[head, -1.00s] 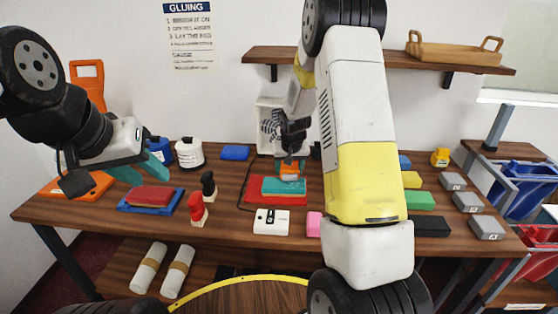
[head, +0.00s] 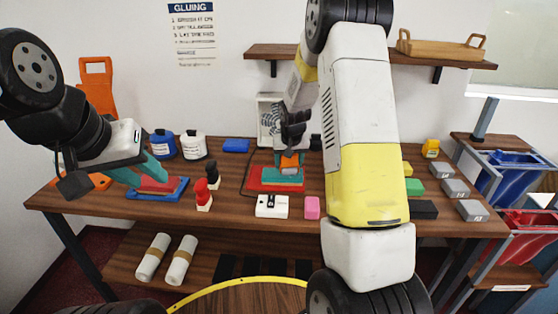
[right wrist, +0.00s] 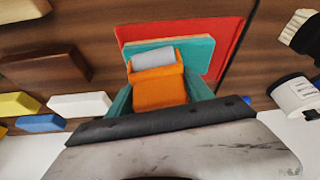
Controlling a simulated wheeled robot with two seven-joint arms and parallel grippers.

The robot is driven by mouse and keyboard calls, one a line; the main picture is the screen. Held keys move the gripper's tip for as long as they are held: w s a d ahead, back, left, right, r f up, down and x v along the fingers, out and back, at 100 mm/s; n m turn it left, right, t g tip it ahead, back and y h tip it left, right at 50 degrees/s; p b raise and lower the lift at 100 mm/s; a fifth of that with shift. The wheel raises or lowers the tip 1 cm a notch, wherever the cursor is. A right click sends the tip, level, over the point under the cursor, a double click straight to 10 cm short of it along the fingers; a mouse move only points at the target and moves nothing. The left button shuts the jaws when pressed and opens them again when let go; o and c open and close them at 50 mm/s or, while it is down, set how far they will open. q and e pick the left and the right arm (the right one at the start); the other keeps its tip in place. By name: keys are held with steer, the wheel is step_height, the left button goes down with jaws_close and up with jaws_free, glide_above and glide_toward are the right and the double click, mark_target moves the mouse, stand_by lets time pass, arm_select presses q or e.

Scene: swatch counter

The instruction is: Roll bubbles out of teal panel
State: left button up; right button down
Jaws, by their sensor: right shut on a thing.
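The teal panel (head: 283,178) lies flat on a red mat (head: 256,184) at the middle of the counter. My right gripper (head: 290,155) is over it, shut on the orange handle of a roller (head: 289,165). In the right wrist view, the orange handle (right wrist: 158,92) sits between the teal fingers. The grey roller cylinder (right wrist: 153,57) is over the teal panel (right wrist: 199,52) and appears to rest on it. No bubbles can be made out. My left gripper (head: 142,174) is open and empty, in front of the red pad on the blue tray in the head view.
A red pad (head: 159,185) lies on a blue tray (head: 172,190) at left. A white device (head: 271,207) and pink block (head: 312,208) lie in front. Several blocks line the right side.

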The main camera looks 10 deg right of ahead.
steer(key=shift+s+r, duration=0.1)
steer(key=shift+r, duration=2.85)
